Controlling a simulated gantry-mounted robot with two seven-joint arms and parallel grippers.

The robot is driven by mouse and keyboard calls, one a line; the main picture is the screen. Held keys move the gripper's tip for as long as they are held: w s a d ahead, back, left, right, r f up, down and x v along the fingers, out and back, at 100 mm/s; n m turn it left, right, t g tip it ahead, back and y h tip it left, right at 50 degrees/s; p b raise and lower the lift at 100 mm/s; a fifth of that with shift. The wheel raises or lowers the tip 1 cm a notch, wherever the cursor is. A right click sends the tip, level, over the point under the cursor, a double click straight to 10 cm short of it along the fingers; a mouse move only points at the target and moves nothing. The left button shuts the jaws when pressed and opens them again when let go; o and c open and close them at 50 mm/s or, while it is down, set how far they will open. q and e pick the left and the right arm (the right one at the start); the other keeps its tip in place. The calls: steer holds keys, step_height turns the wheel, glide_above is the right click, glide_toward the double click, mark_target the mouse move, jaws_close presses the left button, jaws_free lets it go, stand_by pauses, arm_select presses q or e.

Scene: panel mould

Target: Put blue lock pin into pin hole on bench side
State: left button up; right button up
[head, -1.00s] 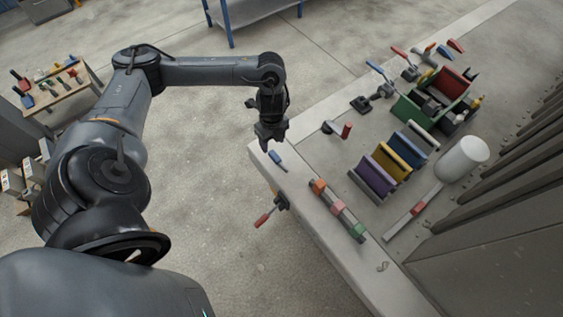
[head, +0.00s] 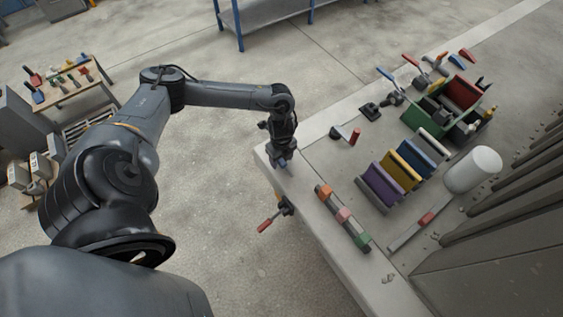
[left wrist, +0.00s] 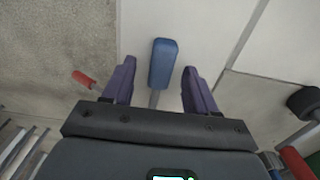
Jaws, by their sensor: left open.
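My left gripper (head: 281,163) is at the near-left corner of the bench (head: 290,185), pointing down. In the left wrist view its two fingers (left wrist: 160,68) are apart. The blue lock pin (left wrist: 163,62), with a blue handle and a thin grey shank, lies between them with a gap on both sides. In the head view the gripper hides most of the pin. I cannot make out the pin hole on the bench side. My right gripper is not in view.
A red-handled clamp (head: 268,222) sticks out from the bench's left side. A bar with coloured blocks (head: 343,215), purple, yellow and blue panels (head: 402,168), a green toolbox (head: 425,112) and a white cylinder (head: 472,170) stand on the bench.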

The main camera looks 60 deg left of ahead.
arm_select(q)
steer(key=shift+f, duration=0.25)
steer(key=shift+c, duration=0.3)
jaws_close()
steer(key=shift+r, duration=0.1)
